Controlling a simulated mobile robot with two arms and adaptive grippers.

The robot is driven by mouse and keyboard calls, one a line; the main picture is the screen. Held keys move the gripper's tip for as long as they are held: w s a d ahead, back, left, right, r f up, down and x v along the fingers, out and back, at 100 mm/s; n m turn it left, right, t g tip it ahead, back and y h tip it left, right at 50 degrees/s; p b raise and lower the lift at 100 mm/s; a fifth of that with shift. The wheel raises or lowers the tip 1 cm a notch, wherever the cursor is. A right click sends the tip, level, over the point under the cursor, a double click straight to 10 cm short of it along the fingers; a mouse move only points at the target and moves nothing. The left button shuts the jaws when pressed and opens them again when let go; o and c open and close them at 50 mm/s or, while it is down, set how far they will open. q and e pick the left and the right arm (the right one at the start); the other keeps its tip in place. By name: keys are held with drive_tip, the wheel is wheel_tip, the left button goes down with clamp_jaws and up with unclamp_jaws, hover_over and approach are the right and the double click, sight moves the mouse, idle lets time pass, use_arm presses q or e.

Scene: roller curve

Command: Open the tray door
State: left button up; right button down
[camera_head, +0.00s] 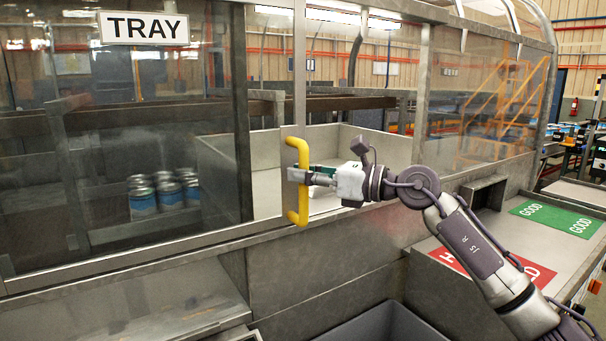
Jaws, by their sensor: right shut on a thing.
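The tray door is a clear panel in a grey metal frame, with a yellow upright handle (303,209) on its left post (299,90). My right gripper (306,177) is shut on the middle of the handle, its arm coming in from the lower right. A strip between the door post and the dark post to the left shows the pale bin inside (267,190); I cannot tell whether this strip is open or glazed. A TRAY sign (143,28) is on the glass left of the door. My left gripper is not in view.
Several cans with blue labels (143,204) stand behind the left glass. A red mat (449,259) and a green GOOD mat (560,218) lie on the counter at right. A dark grey bin (385,325) is below the door.

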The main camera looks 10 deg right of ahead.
drive_tip(key=c, duration=1.1)
unclamp_jaws()
drive_tip(key=shift+o, duration=0.2)
drive_tip(key=v, duration=1.2)
